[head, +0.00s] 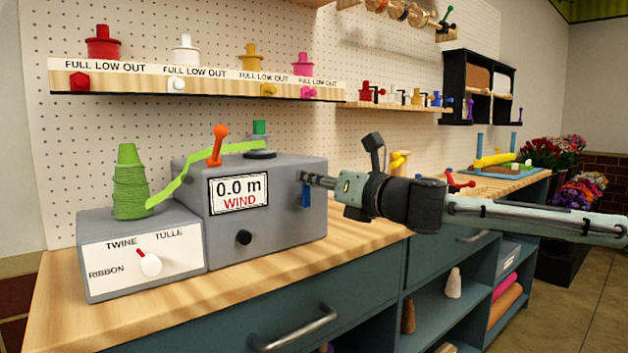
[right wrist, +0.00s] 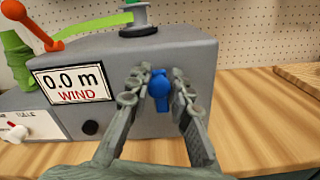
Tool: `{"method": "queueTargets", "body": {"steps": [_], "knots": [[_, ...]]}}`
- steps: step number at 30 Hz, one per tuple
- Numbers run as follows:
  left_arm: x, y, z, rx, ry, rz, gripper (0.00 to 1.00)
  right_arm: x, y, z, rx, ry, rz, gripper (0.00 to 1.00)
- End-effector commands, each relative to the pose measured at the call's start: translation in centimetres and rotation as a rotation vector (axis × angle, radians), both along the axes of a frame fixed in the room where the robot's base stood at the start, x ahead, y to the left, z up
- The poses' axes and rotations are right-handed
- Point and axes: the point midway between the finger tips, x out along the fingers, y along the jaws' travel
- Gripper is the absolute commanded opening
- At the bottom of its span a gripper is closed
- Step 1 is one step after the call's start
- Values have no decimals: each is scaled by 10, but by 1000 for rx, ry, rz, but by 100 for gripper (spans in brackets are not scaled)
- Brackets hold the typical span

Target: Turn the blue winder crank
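The blue winder crank (head: 306,195) sits on the right side of the grey winder box (head: 260,235), whose display reads "0.0 m WIND". It also shows in the right wrist view (right wrist: 158,88), with its knob toward the camera. My right gripper (head: 304,179) reaches in from the right, level with the crank. In the right wrist view its two fingers (right wrist: 160,76) are apart, one on each side of the crank, and look open. Whether a finger touches it I cannot tell. In the head view the fingers partly cover the crank's top. My left gripper is not in view.
An orange lever (head: 217,145) stands on top of the box, beside green ribbon running from a green spool (head: 130,190). A selector box (head: 140,262) adjoins it at left. The wooden counter (head: 350,246) is clear right of the winder. A shelf (head: 200,85) hangs above.

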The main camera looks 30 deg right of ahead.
Motion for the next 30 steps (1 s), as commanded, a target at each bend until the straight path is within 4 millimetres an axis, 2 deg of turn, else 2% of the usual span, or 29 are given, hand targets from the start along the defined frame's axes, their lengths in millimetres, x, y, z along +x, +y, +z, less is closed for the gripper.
{"method": "queueTargets", "body": {"steps": [1,3,15,20,30], "knots": [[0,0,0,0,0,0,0,0,0,0,0,0,1,7],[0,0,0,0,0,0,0,0,1,0,0,0,1,0],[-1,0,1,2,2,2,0,0,-2,0,55,3,3,0],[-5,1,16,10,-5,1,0,0,-6,-1,145,10,5,0],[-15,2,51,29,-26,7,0,1,-20,-7,450,34,5,0]]}}
